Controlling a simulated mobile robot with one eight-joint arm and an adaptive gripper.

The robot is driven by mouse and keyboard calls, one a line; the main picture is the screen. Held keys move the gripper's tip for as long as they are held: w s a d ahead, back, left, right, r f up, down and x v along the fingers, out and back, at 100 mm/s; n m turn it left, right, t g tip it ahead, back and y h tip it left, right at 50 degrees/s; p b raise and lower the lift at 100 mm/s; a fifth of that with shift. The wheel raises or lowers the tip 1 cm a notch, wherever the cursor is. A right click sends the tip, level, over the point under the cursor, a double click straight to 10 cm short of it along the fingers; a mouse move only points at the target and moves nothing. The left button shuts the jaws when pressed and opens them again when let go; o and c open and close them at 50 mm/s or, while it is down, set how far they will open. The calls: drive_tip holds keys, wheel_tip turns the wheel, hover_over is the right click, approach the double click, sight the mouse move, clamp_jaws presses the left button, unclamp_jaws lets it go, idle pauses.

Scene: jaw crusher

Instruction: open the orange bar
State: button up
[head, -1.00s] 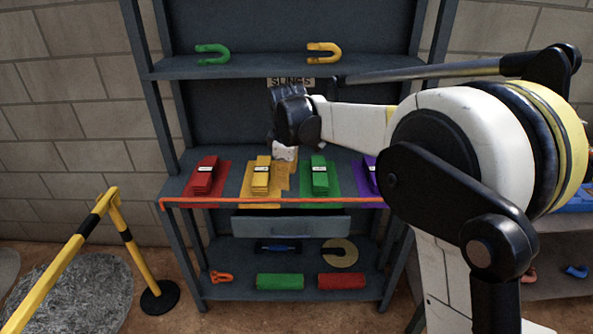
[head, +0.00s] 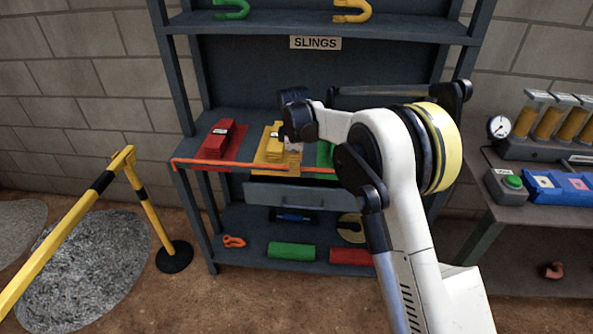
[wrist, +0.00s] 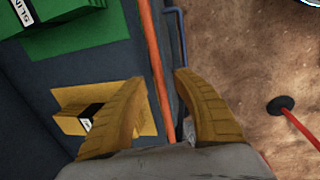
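The orange bar (head: 225,164) runs along the front edge of the middle shelf; its left end bends down, and my arm hides its right part. In the wrist view the orange bar (wrist: 152,55) passes lengthwise between my gripper's two yellow fingers. My gripper (wrist: 159,82) is open, with a gap on each side of the bar. In the head view my wrist is above the front of the yellow sling, and the fingers are mostly hidden.
Red (head: 220,138) and yellow (head: 273,145) slings lie on coloured mats behind the bar, with a green mat partly hidden. A drawer (head: 290,194) is below. A yellow-black barrier (head: 150,205) stands left. A bench with a green button (head: 513,182) stands right.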

drive_tip(key=shift+w+f, duration=0.1)
drive_tip(key=shift+f, duration=0.2)
clamp_jaws()
